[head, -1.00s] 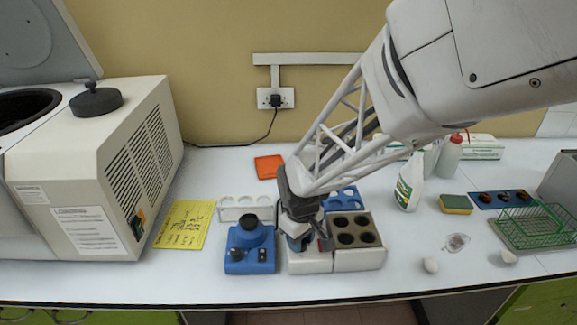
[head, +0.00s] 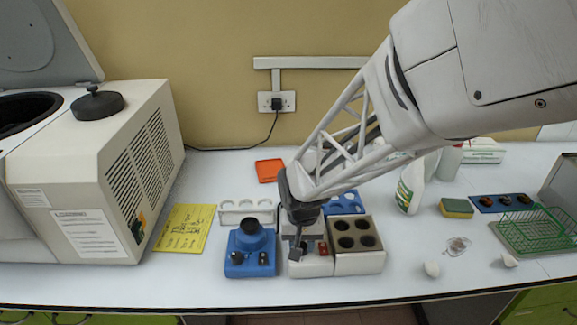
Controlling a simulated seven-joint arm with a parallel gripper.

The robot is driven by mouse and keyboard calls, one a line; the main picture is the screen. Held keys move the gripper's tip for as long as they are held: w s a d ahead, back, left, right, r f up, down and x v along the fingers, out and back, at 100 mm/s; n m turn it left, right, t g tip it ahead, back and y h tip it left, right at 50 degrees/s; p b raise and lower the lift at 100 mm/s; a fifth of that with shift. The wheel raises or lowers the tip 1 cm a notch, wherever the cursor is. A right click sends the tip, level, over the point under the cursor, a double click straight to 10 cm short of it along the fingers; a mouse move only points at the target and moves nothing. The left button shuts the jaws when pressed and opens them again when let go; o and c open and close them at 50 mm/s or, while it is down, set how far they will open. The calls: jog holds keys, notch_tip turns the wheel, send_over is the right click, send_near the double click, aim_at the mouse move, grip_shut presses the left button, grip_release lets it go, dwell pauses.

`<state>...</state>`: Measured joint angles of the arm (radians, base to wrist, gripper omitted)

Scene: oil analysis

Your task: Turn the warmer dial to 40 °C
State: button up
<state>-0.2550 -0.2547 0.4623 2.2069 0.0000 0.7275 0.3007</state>
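The warmer has a beige block with several dark wells (head: 357,262) and a white control section (head: 312,267) on its left side. A small red switch (head: 323,249) shows on the control section. My gripper (head: 297,252) points down over the left part of this section. The dial cannot be made out; my gripper covers that spot. The fingers are small and dark, so I cannot tell whether they are open, shut or touching the dial.
A blue device with a round black top (head: 250,262) stands close to the left of the warmer. A white rack (head: 238,207) and a blue rack (head: 352,200) stand behind. A yellow note (head: 184,229) lies left, beside a large centrifuge (head: 90,185).

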aim_at(302, 245)
dwell(0.3)
jog(key=o, duration=0.9)
jog(key=shift+r, duration=0.1)
jog(key=shift+r, duration=3.8)
jog(key=s+d+r+t, duration=0.1)
jog(key=s+d+r, duration=0.2)
jog(key=s+d, duration=0.1)
jog(key=s+d+r, duration=0.3)
jog(key=s+d, duration=0.1)
jog(key=s, duration=0.3)
jog(key=s+d+r+t, duration=0.1)
jog(key=s+d+r, duration=0.3)
jog(key=s, duration=0.2)
jog(key=shift+s+d+t, duration=0.15)
jog(key=shift+d+t, duration=0.15)
